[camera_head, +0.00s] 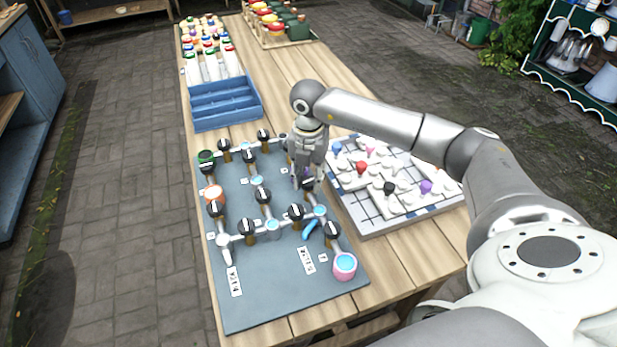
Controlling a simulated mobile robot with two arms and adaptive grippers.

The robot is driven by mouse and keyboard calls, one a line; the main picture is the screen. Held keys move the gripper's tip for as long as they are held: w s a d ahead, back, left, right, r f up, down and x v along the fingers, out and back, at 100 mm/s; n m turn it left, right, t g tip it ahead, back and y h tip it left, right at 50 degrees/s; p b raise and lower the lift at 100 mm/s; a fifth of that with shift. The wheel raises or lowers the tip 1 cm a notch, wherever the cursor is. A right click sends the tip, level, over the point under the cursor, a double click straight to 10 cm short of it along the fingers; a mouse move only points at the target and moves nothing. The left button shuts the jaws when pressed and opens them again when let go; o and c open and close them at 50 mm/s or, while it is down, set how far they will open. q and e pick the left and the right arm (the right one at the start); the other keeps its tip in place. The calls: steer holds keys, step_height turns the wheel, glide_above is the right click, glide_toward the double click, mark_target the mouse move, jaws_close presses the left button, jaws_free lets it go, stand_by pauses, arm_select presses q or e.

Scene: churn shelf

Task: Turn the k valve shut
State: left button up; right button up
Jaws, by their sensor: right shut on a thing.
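A grey-blue valve board (213,300) lies on the wooden table. It carries pipes, several valves with black round tops, coloured cups and small white labels. The letters on the labels are too small to read, so I cannot tell which valve is k. My right gripper (305,184) reaches down at the board's right edge and is shut on a valve handle, which its fingers mostly hide. A blue lever (311,228) sits on the pipework just below the gripper in the picture. A pink cup (345,266) stands at the near right corner. My left gripper is out of view.
A tiled white puzzle board (372,221) with coloured knobs lies close to the right. A blue tray (226,104) stands behind the valve board, with bottles (211,66) and a crate of jars (285,38) farther back. Bare table (405,258) shows at the near right.

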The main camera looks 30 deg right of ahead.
mark_target(308, 181)
steer(key=shift+r+m, duration=0.1)
steer(key=shift+m, duration=0.7)
steer(key=shift+w, duration=0.1)
steer(key=o, duration=1.1)
steer(key=shift+c, duration=0.2)
step_height(308, 181, up, 12)
